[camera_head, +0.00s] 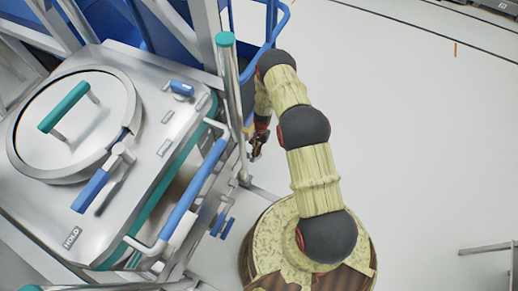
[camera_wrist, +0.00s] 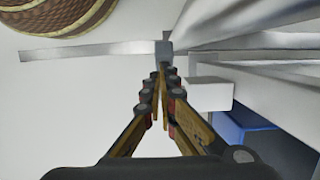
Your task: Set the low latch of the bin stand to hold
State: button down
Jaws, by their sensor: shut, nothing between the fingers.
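The metal bin stand (camera_head: 165,145) fills the left of the head view, with a plate marked HOLD (camera_head: 72,238) on its top panel. A small blue-handled piece (camera_head: 222,224) sits low on the stand's right side; I cannot tell whether it is the low latch. My gripper (camera_head: 258,150) is beside the stand's right upright, pointing down. In the wrist view my gripper (camera_wrist: 162,72) is shut and empty, its fingertips close together. A grey block (camera_wrist: 164,47) on a bar appears just beyond the tips; whether they touch is unclear.
A long blue handle (camera_head: 195,190) runs along the stand's near right side. A round lid (camera_head: 75,125) with a green grip and a blue lever (camera_head: 92,190) are on top. Blue bins (camera_head: 170,30) stand behind.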

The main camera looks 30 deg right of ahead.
aim_at(253, 160)
jog(key=shift+s+a+f+b, duration=0.2)
jog(key=shift+s+a+f, duration=0.4)
jog(key=shift+a, duration=0.15)
jog(key=shift+s+a+f+b, duration=0.2)
jog(key=shift+s+a+f, duration=0.3)
jog(key=shift+a, duration=0.25)
jog(key=shift+r, duration=0.1)
jog(key=v, duration=1.2)
jog(key=shift+s, duration=0.15)
